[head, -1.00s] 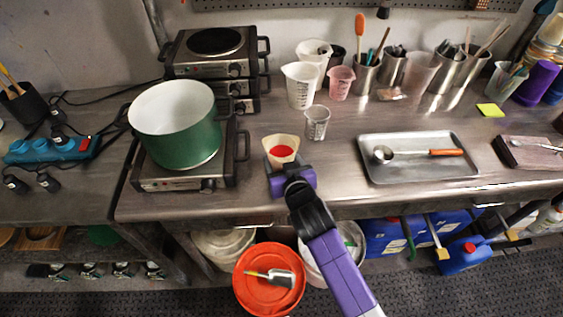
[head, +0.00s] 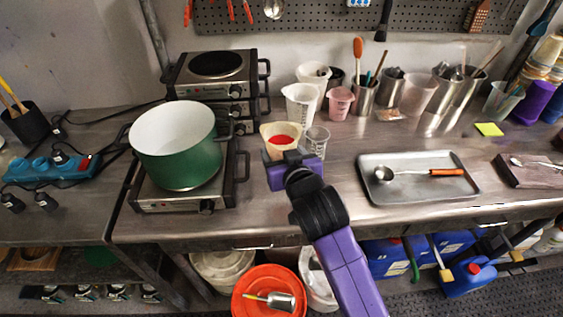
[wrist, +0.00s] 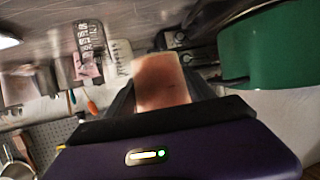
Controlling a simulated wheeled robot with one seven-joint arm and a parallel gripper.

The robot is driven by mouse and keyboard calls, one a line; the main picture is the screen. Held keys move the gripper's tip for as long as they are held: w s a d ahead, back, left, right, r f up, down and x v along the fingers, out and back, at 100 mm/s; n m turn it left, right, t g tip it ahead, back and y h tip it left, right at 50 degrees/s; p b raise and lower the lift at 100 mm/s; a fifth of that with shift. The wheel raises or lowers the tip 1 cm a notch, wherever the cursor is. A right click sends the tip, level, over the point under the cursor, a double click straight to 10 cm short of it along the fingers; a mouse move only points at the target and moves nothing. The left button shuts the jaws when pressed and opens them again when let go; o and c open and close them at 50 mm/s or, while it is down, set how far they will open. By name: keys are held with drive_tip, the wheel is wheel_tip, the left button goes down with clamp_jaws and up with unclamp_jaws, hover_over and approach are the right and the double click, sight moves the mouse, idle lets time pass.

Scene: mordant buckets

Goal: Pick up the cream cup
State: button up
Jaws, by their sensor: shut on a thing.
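The cream cup (head: 268,133), with red contents, is in the head view above the front middle of the steel bench, right of the green pot. My purple gripper (head: 287,156) is just in front of it and shut on it. In the wrist view the cup (wrist: 160,80) sits between the dark fingers (wrist: 165,98). The wrist view is blurred. In the head view the fingertips are largely hidden behind the gripper body.
The green pot (head: 187,160) stands on a hot plate (head: 160,203) to the left. A clear measuring cup (head: 316,142) is close at the right. White beakers (head: 299,108) stand behind. A steel tray (head: 415,193) with a ladle lies to the right.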

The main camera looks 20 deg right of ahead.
sight(277, 125)
drive_tip(key=shift+r, duration=3.5)
